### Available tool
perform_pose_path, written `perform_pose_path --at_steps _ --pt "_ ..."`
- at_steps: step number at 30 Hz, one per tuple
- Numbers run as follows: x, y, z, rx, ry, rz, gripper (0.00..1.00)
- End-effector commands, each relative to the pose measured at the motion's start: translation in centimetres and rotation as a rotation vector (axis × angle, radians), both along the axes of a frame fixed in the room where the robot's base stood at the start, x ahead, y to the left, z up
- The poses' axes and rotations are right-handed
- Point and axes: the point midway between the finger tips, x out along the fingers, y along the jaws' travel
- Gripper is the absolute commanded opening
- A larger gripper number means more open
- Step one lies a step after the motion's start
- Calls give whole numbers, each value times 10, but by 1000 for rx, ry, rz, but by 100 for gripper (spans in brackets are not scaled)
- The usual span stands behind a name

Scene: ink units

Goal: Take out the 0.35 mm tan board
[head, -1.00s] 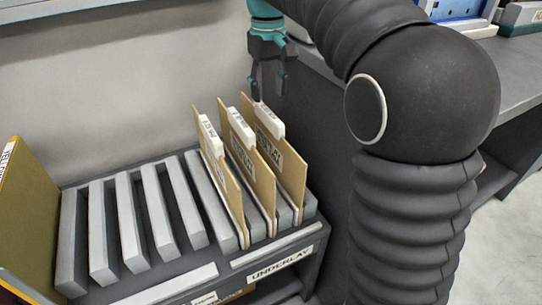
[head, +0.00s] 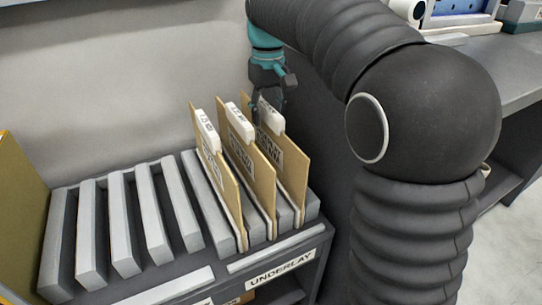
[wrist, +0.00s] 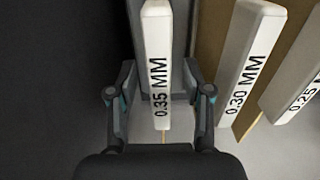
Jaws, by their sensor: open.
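Three tan boards with white top tabs stand upright in the rack. The rightmost board (head: 291,165) is at my gripper (head: 268,112), and its tab is partly behind the fingers. In the wrist view its white tab (wrist: 156,45) reads 0.35 MM. My gripper (wrist: 158,95) is open there, with one finger on each side of the tab and gaps between. Beside it are the tabs reading 0.30 MM (wrist: 245,60) and 0.25 MM (wrist: 300,85). In the head view these are the middle board (head: 250,160) and the left board (head: 222,185).
The grey rack (head: 215,222) has several empty slots left of the boards. A yellowish panel (head: 22,215) stands at the far left. A wall is close behind the rack, and a worktop (head: 500,70) lies at the right.

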Motion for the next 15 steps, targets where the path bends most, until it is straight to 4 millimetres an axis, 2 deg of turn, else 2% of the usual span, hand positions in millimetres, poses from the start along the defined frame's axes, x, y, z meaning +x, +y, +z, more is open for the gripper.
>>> perform_pose_path --at_steps 2,8,9,15 --pt "0 0 0 0 0 0 50" --pt "0 0 0 0 0 0 2" --pt "0 0 0 0 0 0 0" --pt "0 0 4 0 0 0 0"
